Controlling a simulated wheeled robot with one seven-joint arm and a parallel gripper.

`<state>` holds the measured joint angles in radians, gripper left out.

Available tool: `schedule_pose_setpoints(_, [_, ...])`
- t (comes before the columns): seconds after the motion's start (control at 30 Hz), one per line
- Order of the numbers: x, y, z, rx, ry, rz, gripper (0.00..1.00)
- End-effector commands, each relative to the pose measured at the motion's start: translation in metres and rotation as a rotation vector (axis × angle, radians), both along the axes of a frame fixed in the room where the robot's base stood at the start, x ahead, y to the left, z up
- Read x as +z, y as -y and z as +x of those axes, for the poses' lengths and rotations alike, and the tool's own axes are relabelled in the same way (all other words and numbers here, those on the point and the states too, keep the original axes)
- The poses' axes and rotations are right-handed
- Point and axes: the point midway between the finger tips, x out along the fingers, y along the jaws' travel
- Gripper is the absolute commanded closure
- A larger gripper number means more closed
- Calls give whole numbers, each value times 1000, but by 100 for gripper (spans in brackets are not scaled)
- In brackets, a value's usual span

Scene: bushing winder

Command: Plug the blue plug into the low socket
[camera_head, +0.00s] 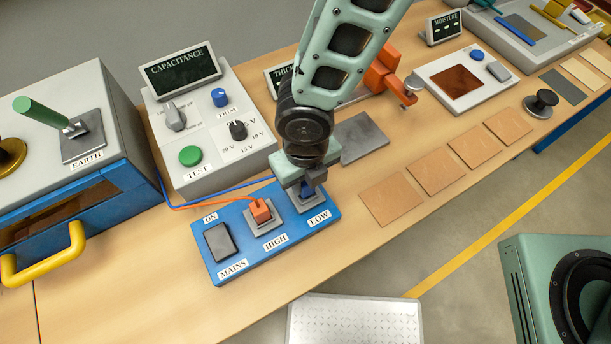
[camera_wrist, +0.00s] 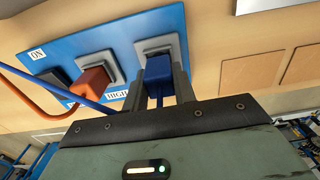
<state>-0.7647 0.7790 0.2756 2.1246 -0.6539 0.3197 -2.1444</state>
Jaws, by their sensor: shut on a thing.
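The blue plug (camera_head: 307,190) is between the fingers of my gripper (camera_head: 306,188), over the low socket (camera_head: 312,203) on the right of the blue panel (camera_head: 228,268). In the wrist view the blue plug (camera_wrist: 159,75) is held between the two dark fingers of my gripper (camera_wrist: 164,85), right at the grey low socket (camera_wrist: 163,44). I cannot tell how deep the plug sits, as the fingers hide part of it. A blue cable runs from the plug to the left.
An orange plug (camera_head: 261,211) sits in the high socket (camera_head: 263,224), close left of my gripper. The mains switch (camera_head: 220,241) is farther left. The capacitance meter (camera_head: 207,130) stands behind the panel. Tan sheets (camera_head: 394,199) lie to the right.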

Motion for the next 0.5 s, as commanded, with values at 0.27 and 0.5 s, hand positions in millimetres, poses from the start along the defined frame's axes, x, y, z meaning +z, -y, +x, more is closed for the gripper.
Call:
schedule_pose_setpoints(0.27, [-6, 0, 0, 0, 0, 0, 100])
schedule_pose_setpoints(0.5, [-11, 0, 0, -1, 0, 0, 100])
